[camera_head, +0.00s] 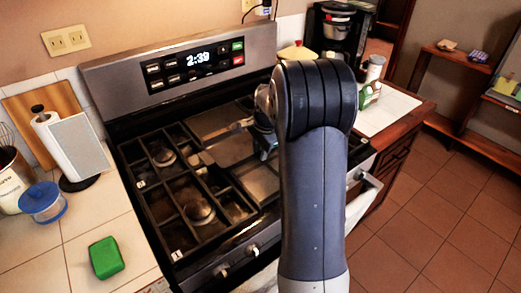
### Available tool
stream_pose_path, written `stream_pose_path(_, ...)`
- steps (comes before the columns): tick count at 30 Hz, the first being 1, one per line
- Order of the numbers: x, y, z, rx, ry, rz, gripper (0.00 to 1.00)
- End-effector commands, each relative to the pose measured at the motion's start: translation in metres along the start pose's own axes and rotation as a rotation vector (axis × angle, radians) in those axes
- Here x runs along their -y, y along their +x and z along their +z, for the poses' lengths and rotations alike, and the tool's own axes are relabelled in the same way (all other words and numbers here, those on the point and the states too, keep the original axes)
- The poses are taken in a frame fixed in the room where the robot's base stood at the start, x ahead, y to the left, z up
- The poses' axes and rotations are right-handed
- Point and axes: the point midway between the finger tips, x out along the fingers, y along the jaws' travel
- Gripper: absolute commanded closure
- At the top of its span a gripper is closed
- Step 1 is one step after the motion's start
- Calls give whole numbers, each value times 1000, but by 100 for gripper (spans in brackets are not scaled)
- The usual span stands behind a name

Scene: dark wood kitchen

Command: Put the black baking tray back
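I cannot clearly make out the black baking tray. A dark flat panel (222,153) lies over the middle of the stovetop; I cannot tell whether it is the tray or part of the stove. My arm stands in front of the stove's right half and hides much of it. My gripper (264,143) shows only in part at the left of my arm, over the middle of the stovetop. Its fingertips and anything between them are not clear.
The stove (196,212) has black grates on its left side. A green block (106,257), a blue-rimmed container (43,203) and a paper towel roll (75,148) stand on the left counter. A coffee maker (336,30) stands at the back right. Floor at right is clear.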

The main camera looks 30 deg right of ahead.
Motion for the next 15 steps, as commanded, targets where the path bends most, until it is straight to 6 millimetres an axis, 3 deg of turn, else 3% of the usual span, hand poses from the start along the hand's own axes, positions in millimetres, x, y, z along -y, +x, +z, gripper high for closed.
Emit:
stream_pose_path(7, 2, -17, 0, -2, 0, -3, 76)
stream_pose_path(15, 2, -76, 0, -3, 0, -5, 76)
